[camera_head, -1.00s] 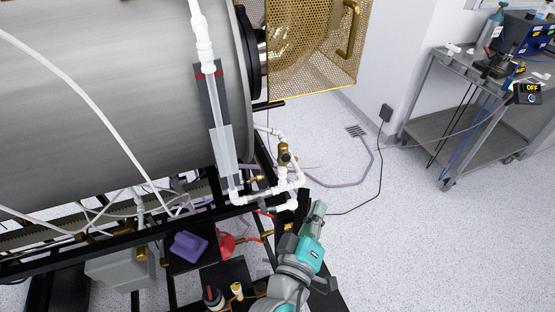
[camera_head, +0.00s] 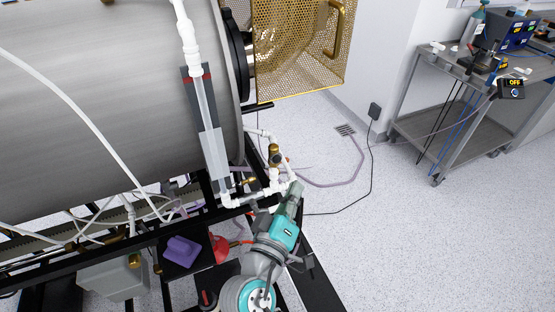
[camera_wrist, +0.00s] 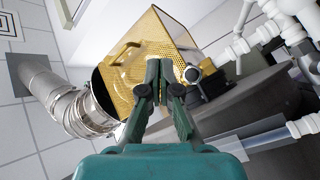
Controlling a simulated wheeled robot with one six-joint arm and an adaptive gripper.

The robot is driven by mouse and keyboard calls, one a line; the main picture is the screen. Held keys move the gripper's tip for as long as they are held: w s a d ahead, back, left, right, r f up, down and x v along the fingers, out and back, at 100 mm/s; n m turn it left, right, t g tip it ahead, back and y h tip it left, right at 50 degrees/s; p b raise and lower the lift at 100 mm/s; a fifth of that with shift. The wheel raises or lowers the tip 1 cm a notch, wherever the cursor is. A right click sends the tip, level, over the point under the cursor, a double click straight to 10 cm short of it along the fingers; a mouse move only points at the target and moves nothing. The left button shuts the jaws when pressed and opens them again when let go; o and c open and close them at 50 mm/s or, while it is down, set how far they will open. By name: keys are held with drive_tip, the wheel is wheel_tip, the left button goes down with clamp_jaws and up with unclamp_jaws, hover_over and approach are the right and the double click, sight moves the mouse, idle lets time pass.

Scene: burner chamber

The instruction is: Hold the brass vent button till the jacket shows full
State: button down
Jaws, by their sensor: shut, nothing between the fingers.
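A brass-bodied valve with a dark round face (camera_head: 276,153) sits on white piping beside the steel drum. I cannot tell for sure whether it carries the vent button. A sight tube on a grey panel (camera_head: 205,110) runs down the drum's side, with a red mark near its top. Its lower part looks paler; I cannot read a level. My gripper (camera_head: 293,190) is just below and right of the valve, apparently apart from it. In the wrist view my gripper (camera_wrist: 160,64) is shut and empty, with a round pale-rimmed fitting (camera_wrist: 193,75) right of its tips.
The steel drum (camera_head: 100,100) fills the left. A perforated brass cage (camera_head: 300,50) stands at its end. A black frame holds a purple block (camera_head: 182,250) below. The floor between is mostly open.

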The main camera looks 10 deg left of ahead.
sight(277, 160)
drive_tip(key=shift+w+a, duration=0.55)
drive_tip(key=shift+w, duration=0.3)
drive_tip(key=shift+w+a, duration=0.55)
drive_tip(key=shift+w, duration=0.25)
drive_tip(key=shift+w+a, duration=0.55)
drive_tip(key=shift+w, duration=0.3)
drive_tip(key=shift+w+a, duration=0.1)
drive_tip(key=shift+w+a, duration=0.15)
drive_tip(key=shift+w, duration=0.05)
drive_tip(key=shift+w+a, duration=0.2)
drive_tip(key=shift+w, duration=0.15)
idle(1.4)
